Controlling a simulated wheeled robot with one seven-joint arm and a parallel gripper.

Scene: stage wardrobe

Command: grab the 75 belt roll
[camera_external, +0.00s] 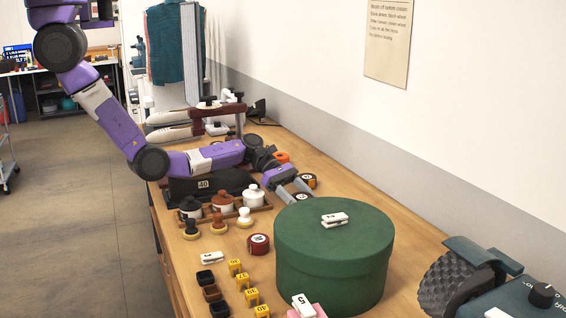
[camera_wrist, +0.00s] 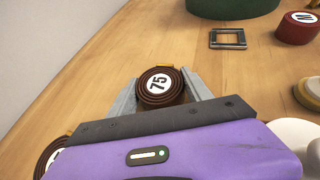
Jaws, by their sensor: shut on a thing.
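The 75 belt roll (camera_wrist: 160,87) is a dark brown coil with a white round label reading 75. In the wrist view it sits between the two grey fingers of my gripper (camera_wrist: 165,95), which are shut on it. In the external view my gripper (camera_external: 293,193) reaches low over the bench, left of the wall and just behind the green round box. The roll (camera_external: 303,197) is partly hidden there by the fingers. I cannot tell whether it still touches the bench.
Another labelled roll (camera_external: 308,181) lies close behind my gripper, by the wall side. The green round box (camera_external: 333,270) stands in front. A red roll (camera_wrist: 297,28) and a dark square buckle (camera_wrist: 228,38) lie nearby.

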